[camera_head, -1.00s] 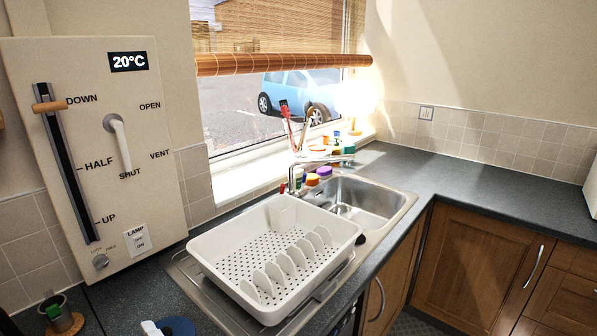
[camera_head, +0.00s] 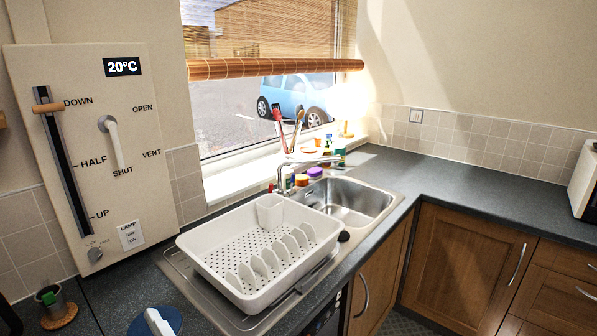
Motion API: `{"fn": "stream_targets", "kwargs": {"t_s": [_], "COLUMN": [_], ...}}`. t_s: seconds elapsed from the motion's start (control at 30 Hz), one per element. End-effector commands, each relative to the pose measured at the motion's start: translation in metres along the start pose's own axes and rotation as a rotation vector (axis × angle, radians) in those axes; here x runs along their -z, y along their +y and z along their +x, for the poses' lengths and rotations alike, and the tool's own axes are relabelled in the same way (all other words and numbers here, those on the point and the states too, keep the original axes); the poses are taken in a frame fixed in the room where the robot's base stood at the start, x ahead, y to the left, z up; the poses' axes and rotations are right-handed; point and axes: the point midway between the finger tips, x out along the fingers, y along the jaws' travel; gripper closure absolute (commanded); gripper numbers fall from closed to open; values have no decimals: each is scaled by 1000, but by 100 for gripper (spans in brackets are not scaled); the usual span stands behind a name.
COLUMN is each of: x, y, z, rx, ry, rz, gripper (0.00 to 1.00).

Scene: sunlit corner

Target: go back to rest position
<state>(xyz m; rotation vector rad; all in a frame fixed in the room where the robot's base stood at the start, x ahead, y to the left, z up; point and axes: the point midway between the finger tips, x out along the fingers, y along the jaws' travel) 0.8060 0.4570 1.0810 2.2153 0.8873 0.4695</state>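My gripper is not in view, and neither is anything that I can surely call my arm. The wall panel (camera_head: 150,190) at the left reads 20°C. Its wooden slider knob (camera_head: 48,108) sits near the DOWN mark. Its white lever (camera_head: 110,140) hangs with its tip by SHUT. The wooden blind (camera_head: 270,68) covers the top of the window, and its lower edge is above the car outside.
A white dish rack (camera_head: 250,300) stands on the drainer left of the steel sink (camera_head: 390,195). The right-hand worktop (camera_head: 470,180) is mostly clear.

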Motion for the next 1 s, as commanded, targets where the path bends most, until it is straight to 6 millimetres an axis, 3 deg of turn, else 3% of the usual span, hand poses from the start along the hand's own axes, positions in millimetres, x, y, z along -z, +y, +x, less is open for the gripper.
{"fn": "stream_targets", "kwargs": {"t_s": [0.27, 0.37, 0.7, 1.0], "x": [-16, -29, -82, -100], "y": [20, 26, 47, 58], "z": [-54, -84, -230, -364], "rx": [-109, -155, -365, -525], "ry": [5, -5, -90, -206], "rz": [234, 327, 637, 780], "gripper": [47, 47, 47, 47]}}
